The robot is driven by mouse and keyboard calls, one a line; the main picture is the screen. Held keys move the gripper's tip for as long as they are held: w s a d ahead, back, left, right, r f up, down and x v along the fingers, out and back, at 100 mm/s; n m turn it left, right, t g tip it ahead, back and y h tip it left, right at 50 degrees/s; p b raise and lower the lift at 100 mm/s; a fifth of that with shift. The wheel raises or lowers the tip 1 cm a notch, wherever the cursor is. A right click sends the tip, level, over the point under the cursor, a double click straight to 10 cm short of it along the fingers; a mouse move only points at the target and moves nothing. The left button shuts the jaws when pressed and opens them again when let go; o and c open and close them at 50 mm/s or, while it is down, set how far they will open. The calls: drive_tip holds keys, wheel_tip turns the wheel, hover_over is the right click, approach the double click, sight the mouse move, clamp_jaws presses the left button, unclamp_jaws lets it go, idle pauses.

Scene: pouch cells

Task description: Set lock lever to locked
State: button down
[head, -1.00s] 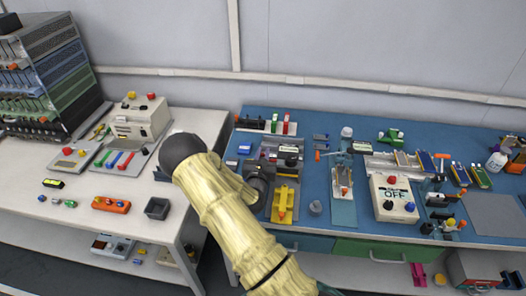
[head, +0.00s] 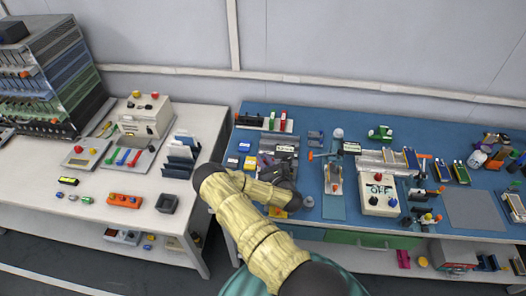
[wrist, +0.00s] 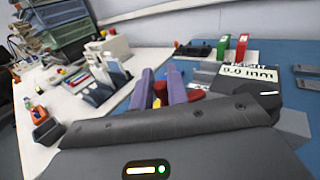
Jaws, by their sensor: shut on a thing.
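My gripper (wrist: 160,88) shows in the wrist view as two purple-grey fingers. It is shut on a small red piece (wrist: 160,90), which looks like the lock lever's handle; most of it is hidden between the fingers. A bit of yellow shows just below it. The lever's angle cannot be made out in either view.
A rack with green and red pieces (head: 276,123) is behind. A white box marked OFF (head: 380,195) stands to the right. The white table (head: 90,220) is at left.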

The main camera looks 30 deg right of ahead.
drive_tip(key=shift+s+r+n+y+p, duration=0.2)
drive_tip(key=shift+n+y+p, duration=0.3)
drive_tip(key=shift+y+p, duration=0.25)
drive_tip(key=shift+f+y, duration=0.15)
drive_tip(key=shift+y, duration=0.2)
drive_tip(key=c, duration=1.4)
unclamp_jaws()
drive_tip(key=shift+c, duration=0.2)
drive_tip(key=shift+s+d+p, duration=0.1)
drive_tip(key=shift+p, duration=0.3)
